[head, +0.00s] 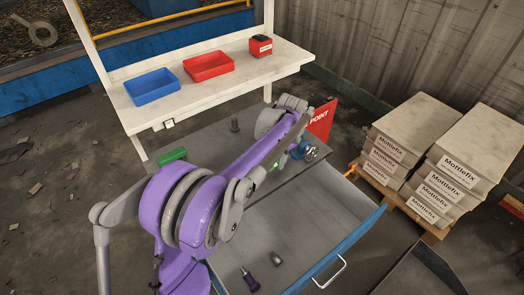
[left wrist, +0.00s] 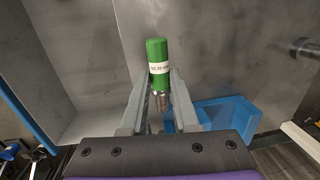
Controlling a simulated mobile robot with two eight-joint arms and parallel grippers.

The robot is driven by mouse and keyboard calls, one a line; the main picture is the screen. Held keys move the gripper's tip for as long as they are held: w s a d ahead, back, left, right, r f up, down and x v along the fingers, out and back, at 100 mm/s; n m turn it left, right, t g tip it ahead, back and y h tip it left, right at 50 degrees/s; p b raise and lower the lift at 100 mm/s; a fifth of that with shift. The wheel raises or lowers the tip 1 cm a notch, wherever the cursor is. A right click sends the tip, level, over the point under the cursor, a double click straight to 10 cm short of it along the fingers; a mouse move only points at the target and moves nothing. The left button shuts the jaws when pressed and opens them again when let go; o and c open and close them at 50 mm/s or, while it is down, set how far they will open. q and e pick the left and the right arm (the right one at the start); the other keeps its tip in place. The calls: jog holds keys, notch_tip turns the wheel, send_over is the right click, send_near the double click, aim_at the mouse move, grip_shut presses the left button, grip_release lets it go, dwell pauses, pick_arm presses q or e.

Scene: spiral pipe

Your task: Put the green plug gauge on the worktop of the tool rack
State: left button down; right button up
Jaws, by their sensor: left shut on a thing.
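The green plug gauge (left wrist: 157,62) has a green handle with a white label and a metal lower end. My left gripper (left wrist: 160,84) is shut on it, with one finger on each side in the left wrist view. In the head view my purple left arm hides most of the gripper, and only a small bit of green shows beside the arm (head: 275,165). The grey worktop (head: 200,140) lies below a pale raised shelf (head: 222,82) on white posts. I cannot tell the gauge's height above the surface beneath it.
An open drawer (head: 330,210) with a blue front holds a purple-handled tool (head: 249,279) and a grey cylinder (head: 277,258). A green block (head: 172,155) and a dark post (head: 234,125) stand on the worktop. Blue (head: 152,86) and red (head: 208,66) trays sit on the shelf.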

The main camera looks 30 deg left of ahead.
pick_arm(q)
jog(key=w+a, duration=0.1)
jog(key=a, duration=0.1)
jog(key=w+a, duration=0.1)
jog(key=a, duration=0.2)
jog(key=w+a, duration=0.1)
jog(key=a, duration=0.1)
jog(key=shift+a+p, duration=0.15)
jog(key=shift+p, duration=0.25)
jog(key=shift+f, duration=1.75)
